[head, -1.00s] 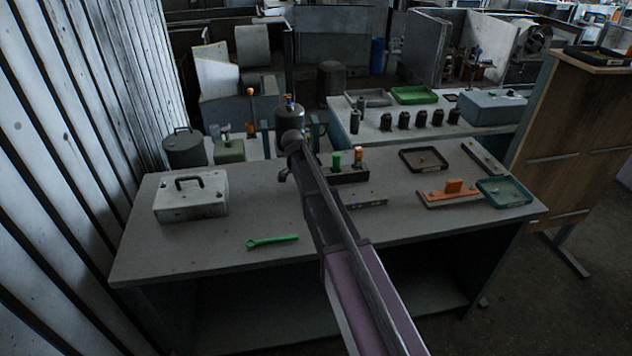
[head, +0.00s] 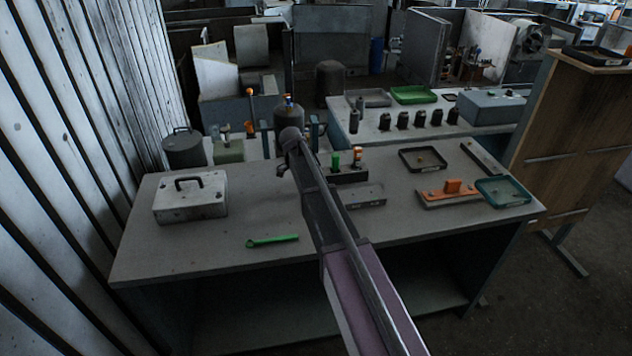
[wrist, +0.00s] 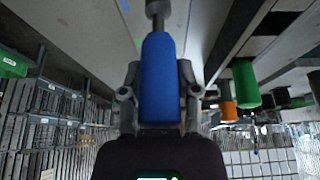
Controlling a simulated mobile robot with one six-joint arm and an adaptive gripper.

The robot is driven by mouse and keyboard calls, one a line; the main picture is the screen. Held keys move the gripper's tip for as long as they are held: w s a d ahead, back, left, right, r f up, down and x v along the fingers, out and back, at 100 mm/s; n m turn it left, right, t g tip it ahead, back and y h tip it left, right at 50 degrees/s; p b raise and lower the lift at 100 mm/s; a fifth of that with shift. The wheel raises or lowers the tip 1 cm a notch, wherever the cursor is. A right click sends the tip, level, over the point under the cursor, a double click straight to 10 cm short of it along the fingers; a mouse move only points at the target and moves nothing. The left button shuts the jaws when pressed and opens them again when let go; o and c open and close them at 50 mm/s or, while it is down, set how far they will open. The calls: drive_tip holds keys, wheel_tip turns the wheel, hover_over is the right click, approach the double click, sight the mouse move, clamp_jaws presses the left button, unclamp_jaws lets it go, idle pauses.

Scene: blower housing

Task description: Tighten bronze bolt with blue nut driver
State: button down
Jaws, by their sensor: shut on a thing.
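My gripper (wrist: 159,95) is shut on the blue nut driver (wrist: 160,75), its two fingers on either side of the blue handle in the wrist view. The driver's grey shaft runs to the top edge of that view, where its tip is cut off. In the head view my arm hides the gripper and the driver in it. I cannot pick out the bronze bolt for certain in either view. A green-handled driver (head: 336,161) and an orange-handled one (head: 357,155) stand upright in a dark rack (head: 348,177); the green handle also shows in the wrist view (wrist: 245,85).
The grey workbench (head: 220,242) carries a grey case (head: 190,197), a green wrench (head: 272,240), an orange-handled float (head: 449,193), a black tray (head: 422,160) and a teal tray (head: 503,190). Its front middle is fairly clear. A ribbed wall (head: 80,150) stands at the left.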

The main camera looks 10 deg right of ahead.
drive_tip(key=shift+r+p, duration=1.25)
drive_tip(key=shift+r, duration=0.1)
drive_tip(key=shift+r, duration=0.1)
wheel_tip(320, 180, up, 5)
drive_tip(key=p, duration=0.5)
drive_tip(key=shift+f, duration=0.2)
